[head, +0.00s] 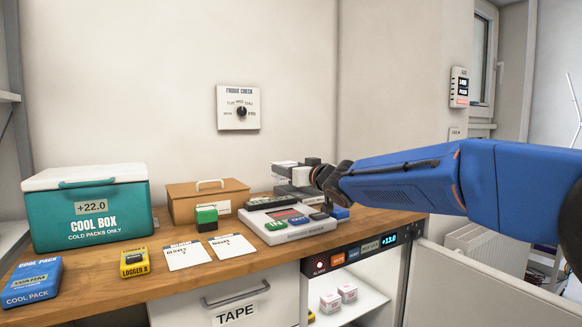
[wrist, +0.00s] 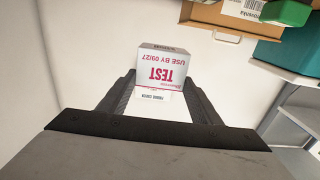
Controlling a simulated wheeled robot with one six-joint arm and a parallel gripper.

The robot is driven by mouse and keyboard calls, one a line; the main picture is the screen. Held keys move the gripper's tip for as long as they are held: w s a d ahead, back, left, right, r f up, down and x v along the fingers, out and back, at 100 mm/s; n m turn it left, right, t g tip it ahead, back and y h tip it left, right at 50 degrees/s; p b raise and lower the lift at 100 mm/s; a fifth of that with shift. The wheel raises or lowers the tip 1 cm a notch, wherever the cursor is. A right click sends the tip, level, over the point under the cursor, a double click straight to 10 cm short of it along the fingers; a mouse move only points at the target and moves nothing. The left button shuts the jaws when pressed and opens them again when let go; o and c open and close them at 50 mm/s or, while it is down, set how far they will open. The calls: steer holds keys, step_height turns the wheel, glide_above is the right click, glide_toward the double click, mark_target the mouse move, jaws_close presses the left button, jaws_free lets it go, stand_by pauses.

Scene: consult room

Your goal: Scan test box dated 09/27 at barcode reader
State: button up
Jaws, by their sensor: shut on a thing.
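My gripper (wrist: 152,100) is shut on a white test box (wrist: 165,65) with pink print. In the wrist view its print is upside down and reads TEST, USE BY 09/27. In the head view my gripper (head: 300,168) holds the box (head: 283,164) above the back of the counter. The box is apart from the device's window.
On the counter (head: 190,258) stand a teal cool box (head: 92,222), a cardboard box (head: 180,206), a green stamp-like block (head: 206,217), a yellow logger (head: 134,263), a blue cool pack (head: 32,283) and two cards. Below, an open fridge holds pink-white boxes (head: 330,302).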

steer(key=shift+f, duration=3.45)
steer(key=shift+r, duration=4.45)
